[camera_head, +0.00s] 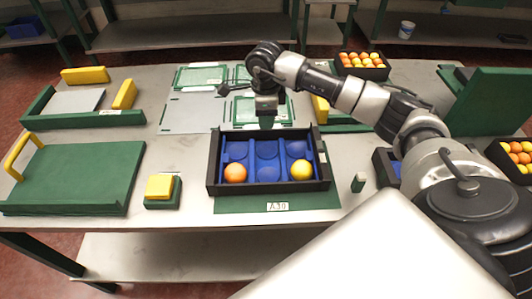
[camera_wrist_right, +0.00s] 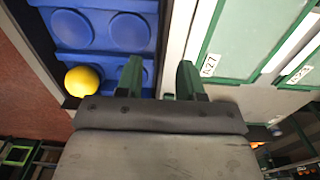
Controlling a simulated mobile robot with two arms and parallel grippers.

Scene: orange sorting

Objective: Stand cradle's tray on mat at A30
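The tray (camera_head: 270,187) is a black open box with a blue cupped insert. It sits over the green mat labelled A30 (camera_head: 235,204), whose front strip shows; the tray's left end reaches slightly past it. An orange ball (camera_head: 235,173) is in its front left cup and a yellow ball (camera_head: 301,170) in its front right cup. My right gripper (camera_head: 267,123) is at the tray's back wall. In the right wrist view its green fingers (camera_wrist_right: 161,75) are apart, one on each side of the dark wall, with a gap visible. My left gripper is not in view. I cannot tell which piece is the cradle.
Green-framed mats (camera_head: 200,77) lie behind the tray. A green board with a yellow handle (camera_head: 75,178) and a yellow block on a green base (camera_head: 160,188) are at left. A small green-and-white piece (camera_head: 358,182) stands right. Crates of fruit (camera_head: 362,66) are farther back.

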